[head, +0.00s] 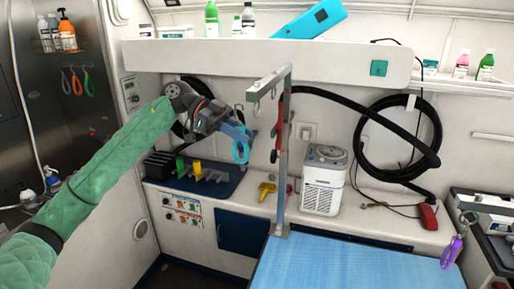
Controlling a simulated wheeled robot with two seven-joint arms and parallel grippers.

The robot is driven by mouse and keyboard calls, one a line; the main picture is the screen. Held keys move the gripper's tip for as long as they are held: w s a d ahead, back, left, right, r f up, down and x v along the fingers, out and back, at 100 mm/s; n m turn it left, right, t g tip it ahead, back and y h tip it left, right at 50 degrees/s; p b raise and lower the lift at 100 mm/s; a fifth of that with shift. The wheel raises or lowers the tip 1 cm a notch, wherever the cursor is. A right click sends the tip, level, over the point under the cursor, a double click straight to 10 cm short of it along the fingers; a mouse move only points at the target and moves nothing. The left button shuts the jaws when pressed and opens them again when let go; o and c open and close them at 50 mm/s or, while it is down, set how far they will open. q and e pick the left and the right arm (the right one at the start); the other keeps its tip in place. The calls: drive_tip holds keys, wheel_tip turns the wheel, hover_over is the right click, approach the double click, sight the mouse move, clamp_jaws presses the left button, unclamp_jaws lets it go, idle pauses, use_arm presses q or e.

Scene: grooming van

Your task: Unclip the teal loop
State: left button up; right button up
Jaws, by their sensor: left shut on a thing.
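The teal loop (241,151) hangs upright at the fingers of my left gripper (240,135), just left of the grooming post (283,165). The gripper is shut on it, and the fingers hide part of its upper end. A small metal clip (240,109) shows just above the gripper; I cannot tell whether the loop is still joined to it. The post's top arm (270,82) reaches out above and to the right of the gripper. A red loop (279,132) hangs close beside the post. My right gripper is not in view.
A blue grooming table (350,268) lies below the post. A white machine (325,180) stands on the counter behind it. A dark tray (195,177) with combs is below the gripper. A purple loop (452,252) hangs at the right. Coloured loops (76,82) hang at the far left.

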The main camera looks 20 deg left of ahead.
use_arm(q)
drive_tip(key=shift+a, duration=0.15)
drive_tip(key=v, duration=0.2)
drive_tip(key=p+v, duration=0.1)
drive_tip(key=v, duration=0.1)
drive_tip(key=shift+f, duration=0.3)
idle(0.4)
drive_tip(key=shift+f, duration=0.1)
